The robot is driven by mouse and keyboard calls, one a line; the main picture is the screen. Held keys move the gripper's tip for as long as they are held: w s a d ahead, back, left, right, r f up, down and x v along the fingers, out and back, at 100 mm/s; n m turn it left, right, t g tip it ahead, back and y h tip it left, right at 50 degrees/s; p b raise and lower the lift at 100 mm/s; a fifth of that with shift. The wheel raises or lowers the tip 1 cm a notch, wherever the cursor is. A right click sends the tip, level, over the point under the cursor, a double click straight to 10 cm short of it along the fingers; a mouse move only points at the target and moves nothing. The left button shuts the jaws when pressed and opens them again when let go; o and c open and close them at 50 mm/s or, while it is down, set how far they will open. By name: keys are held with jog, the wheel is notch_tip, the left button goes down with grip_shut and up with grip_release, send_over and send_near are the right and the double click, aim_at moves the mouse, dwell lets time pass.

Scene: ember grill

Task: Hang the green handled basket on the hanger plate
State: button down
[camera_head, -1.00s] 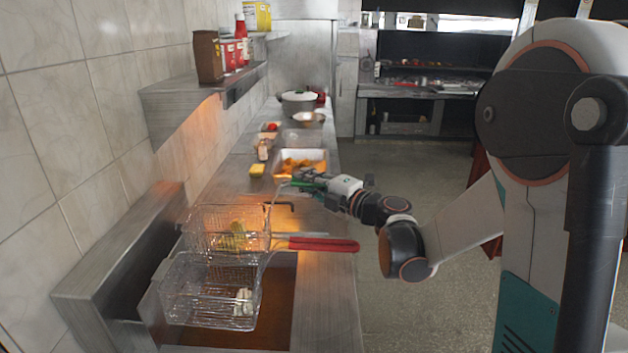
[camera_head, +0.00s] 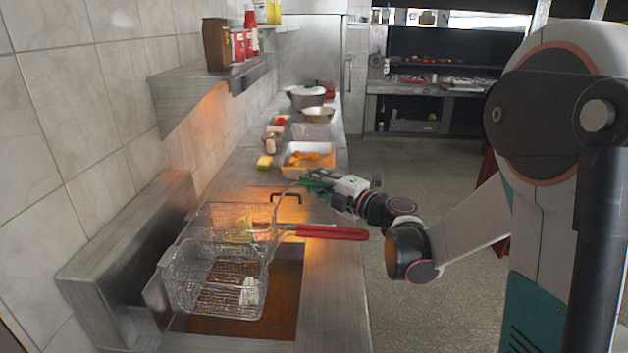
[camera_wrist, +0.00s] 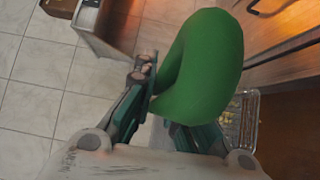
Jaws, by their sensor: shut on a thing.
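The green handle (camera_wrist: 205,65) fills the middle of the wrist view, between my gripper's fingers (camera_wrist: 150,100). In the head view my gripper (camera_head: 314,186) is shut on this handle, right of the fryer. A wire stem runs from it down-left toward the rear wire basket (camera_head: 215,216), which holds something yellow. The rear basket is partly hidden by the front wire basket (camera_head: 190,285) and its stem. A steel upright panel (camera_head: 125,255) stands left of the baskets along the wall; I cannot tell whether it is the hanger plate.
The front basket has a red handle (camera_head: 330,232) jutting right over the counter, close below my gripper. Dark oil (camera_head: 280,305) lies under the baskets. A dark lid handle (camera_head: 287,194), yellow sponge (camera_head: 264,162) and food tray (camera_head: 288,170) are behind. A wall shelf (camera_head: 190,85) overhangs.

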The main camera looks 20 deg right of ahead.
jog(key=shift+f+b, duration=0.5)
jog(key=shift+f, duration=0.05)
jog(key=c, duration=1.6)
grip_release()
jog(key=shift+o, duration=0.2)
jog(key=shift+r, duration=0.1)
